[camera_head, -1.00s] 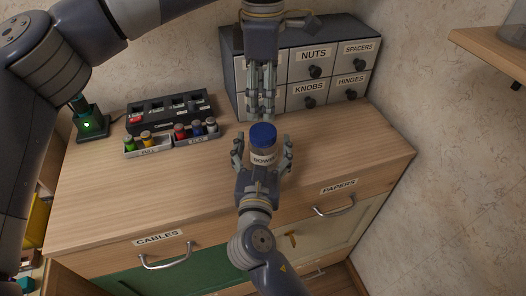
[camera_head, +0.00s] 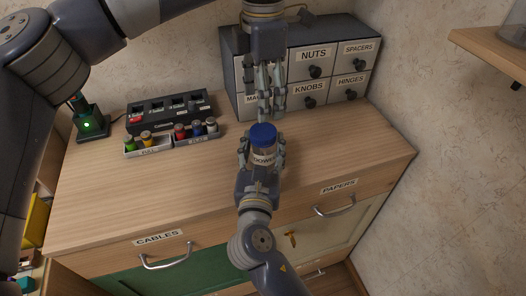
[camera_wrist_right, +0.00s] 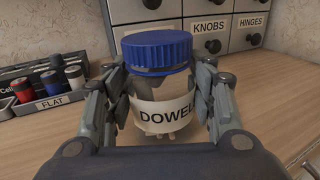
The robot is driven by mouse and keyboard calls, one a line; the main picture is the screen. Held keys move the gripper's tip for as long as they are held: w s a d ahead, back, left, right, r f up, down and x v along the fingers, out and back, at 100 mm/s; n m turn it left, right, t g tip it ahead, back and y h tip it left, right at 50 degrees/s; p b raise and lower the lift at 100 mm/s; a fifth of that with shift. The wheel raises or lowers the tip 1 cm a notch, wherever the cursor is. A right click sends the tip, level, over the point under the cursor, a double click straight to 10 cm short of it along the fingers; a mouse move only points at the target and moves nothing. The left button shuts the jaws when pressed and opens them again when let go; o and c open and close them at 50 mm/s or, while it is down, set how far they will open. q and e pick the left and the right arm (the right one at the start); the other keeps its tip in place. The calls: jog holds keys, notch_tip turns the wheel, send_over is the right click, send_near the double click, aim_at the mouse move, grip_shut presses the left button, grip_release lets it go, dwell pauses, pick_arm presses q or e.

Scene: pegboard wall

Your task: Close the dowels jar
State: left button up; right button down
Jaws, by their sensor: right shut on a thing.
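The dowels jar (camera_head: 264,153) is clear with a white label and stands upright. It also shows large in the right wrist view (camera_wrist_right: 165,108), with its label partly covered at the sides. A blue lid (camera_head: 263,135) sits on top of the jar; I cannot tell how tight it is. My right gripper (camera_head: 262,158) is shut on the jar, with fingers on both sides of its body below the lid. My left gripper (camera_head: 271,112) points down just behind and above the lid in the head view. It holds nothing visible, and its finger gap is unclear.
A grey drawer cabinet (camera_head: 300,60) stands behind the left gripper. Small trays of batteries (camera_head: 172,140) and a black charger box (camera_head: 170,108) are at the left on the wooden counter (camera_head: 180,190). The counter right of the jar is clear. A wooden shelf (camera_head: 490,50) juts out at upper right.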

aim_at(263, 131)
pick_arm(q)
jog(key=n, duration=0.3)
jog(key=shift+n, duration=0.3)
jog(key=n, duration=1.4)
jog(key=shift+f, duration=4.05)
